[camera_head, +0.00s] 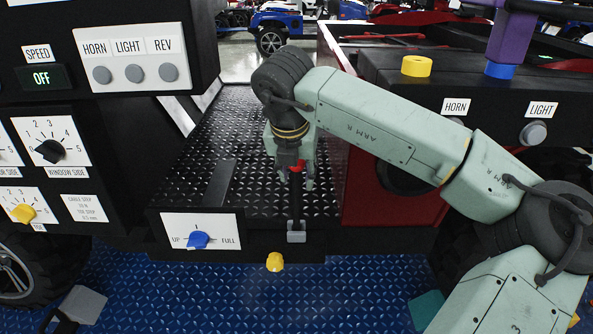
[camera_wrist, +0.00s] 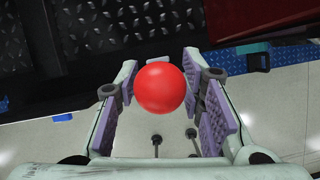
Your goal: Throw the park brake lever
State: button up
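The park brake lever appears to be the black upright shaft (camera_head: 295,208) topped by a red ball knob (camera_head: 297,166), standing on a small grey block at the edge of the black tread-plate platform. My gripper (camera_head: 295,182) points down over the knob, and its fingers partly hide it. In the wrist view, the red ball (camera_wrist: 166,88) sits between the two purple-padded fingers, with a gap showing on each side. My gripper is open, and the pads do not visibly touch the ball. The shaft below the ball is hidden in the wrist view.
A blue UP/FULL knob (camera_head: 198,240) is on the white panel left of the lever. A yellow knob (camera_head: 275,262) sits low in front. A panel with HORN, LIGHT and REV buttons (camera_head: 135,73) stands at left; a red machine body (camera_head: 385,195) is at right.

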grip_shut()
dwell(0.3)
dwell(0.4)
